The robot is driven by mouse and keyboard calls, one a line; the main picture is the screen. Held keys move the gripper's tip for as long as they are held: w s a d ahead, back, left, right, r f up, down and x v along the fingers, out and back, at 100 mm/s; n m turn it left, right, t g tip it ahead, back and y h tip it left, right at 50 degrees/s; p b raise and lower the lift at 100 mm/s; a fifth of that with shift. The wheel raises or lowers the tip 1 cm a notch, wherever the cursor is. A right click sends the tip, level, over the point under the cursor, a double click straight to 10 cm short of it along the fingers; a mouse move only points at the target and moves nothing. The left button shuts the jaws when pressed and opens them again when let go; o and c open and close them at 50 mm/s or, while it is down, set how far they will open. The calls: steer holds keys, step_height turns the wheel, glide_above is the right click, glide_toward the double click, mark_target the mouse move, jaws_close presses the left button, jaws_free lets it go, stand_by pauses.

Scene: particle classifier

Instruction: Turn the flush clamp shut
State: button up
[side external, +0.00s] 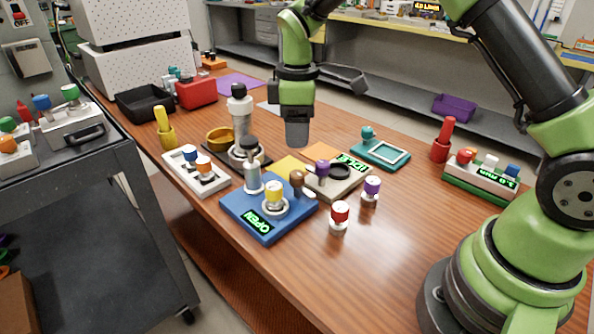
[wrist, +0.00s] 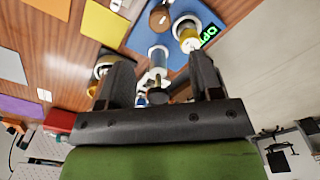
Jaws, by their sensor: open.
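A blue base (side external: 238,214) on the wooden table has a lit sign (side external: 257,223) reading OPEN. It carries a yellow-topped round fitting (side external: 274,193), a dark-capped pale cylinder (side external: 252,168) and a brown knob (side external: 297,178) beside a pale lever. No label tells me which part is the flush clamp. The blue base also shows at the top of the wrist view (wrist: 140,38), with its sign (wrist: 209,33) partly cut off. My gripper (side external: 297,140) hangs above and behind the base, apart from it. Its jaws (wrist: 160,75) are open, with nothing held.
A beige unit (side external: 345,187) with a purple knob and black ring stands right of the base. A red-topped piece (side external: 339,215) and a purple-topped piece (side external: 371,190) stand nearby. A tall black-topped post (side external: 240,112) rises behind. The table's right-middle is clear.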

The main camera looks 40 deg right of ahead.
mark_target(297, 173)
step_height(297, 173, down, 10)
steer(key=shift+f, duration=0.1)
stand_by(0.4)
steer(key=c, duration=0.9)
